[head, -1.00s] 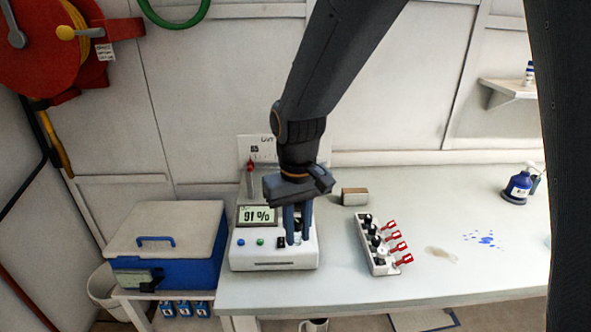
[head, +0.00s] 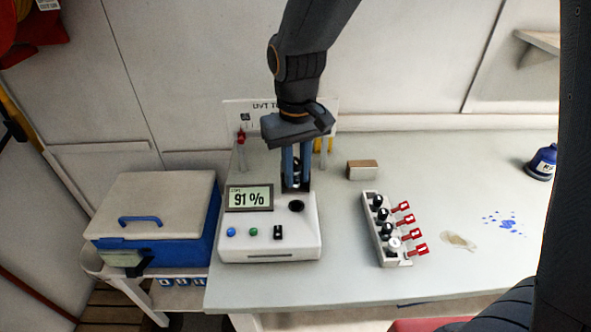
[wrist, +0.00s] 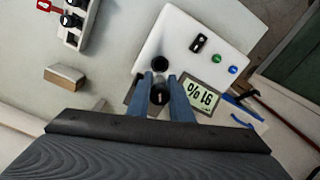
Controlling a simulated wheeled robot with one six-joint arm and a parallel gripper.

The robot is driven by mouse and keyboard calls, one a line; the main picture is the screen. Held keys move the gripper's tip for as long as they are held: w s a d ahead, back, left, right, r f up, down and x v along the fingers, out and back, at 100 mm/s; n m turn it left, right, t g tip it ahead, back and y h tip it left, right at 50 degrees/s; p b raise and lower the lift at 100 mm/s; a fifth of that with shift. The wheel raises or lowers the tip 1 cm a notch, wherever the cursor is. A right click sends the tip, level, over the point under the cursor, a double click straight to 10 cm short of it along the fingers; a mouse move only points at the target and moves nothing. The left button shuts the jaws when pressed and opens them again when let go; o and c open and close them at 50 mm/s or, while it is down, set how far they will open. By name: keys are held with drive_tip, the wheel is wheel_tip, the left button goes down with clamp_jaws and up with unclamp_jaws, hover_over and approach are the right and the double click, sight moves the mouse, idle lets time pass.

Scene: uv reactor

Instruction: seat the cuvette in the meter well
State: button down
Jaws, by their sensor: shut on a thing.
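The white meter (head: 268,240) stands at the bench's left end, its display reading 91 %. Its well (head: 297,206) is a dark round opening at the right of its top; it also shows in the wrist view (wrist: 160,64). My gripper (head: 297,189) points down just behind the well, its blue fingers shut on the dark-capped cuvette (wrist: 158,96). In the head view the cuvette is mostly hidden between the fingers. In the wrist view it appears beside the well, not in it. Its lower end and height over the meter are hard to tell.
A white rack (head: 392,240) of capped vials with red tags stands right of the meter. A small brown block (head: 362,170) lies behind it. A sign panel (head: 255,112) stands behind the meter. A blue cooler (head: 160,220) is at left. The right bench has stains and open room.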

sight(297, 187)
drive_tip(key=shift+s+p, duration=0.15)
drive_tip(key=shift+p, duration=0.15)
drive_tip(key=shift+f+b, duration=1.55)
drive_tip(key=shift+f, duration=1.35)
drive_tip(key=shift+p, duration=0.75)
drive_tip(key=shift+f+b, duration=0.55)
drive_tip(key=shift+f, duration=0.5)
drive_tip(key=c, duration=1.5)
unclamp_jaws()
drive_tip(key=shift+r+b, duration=1)
drive_tip(key=shift+r, duration=2.85)
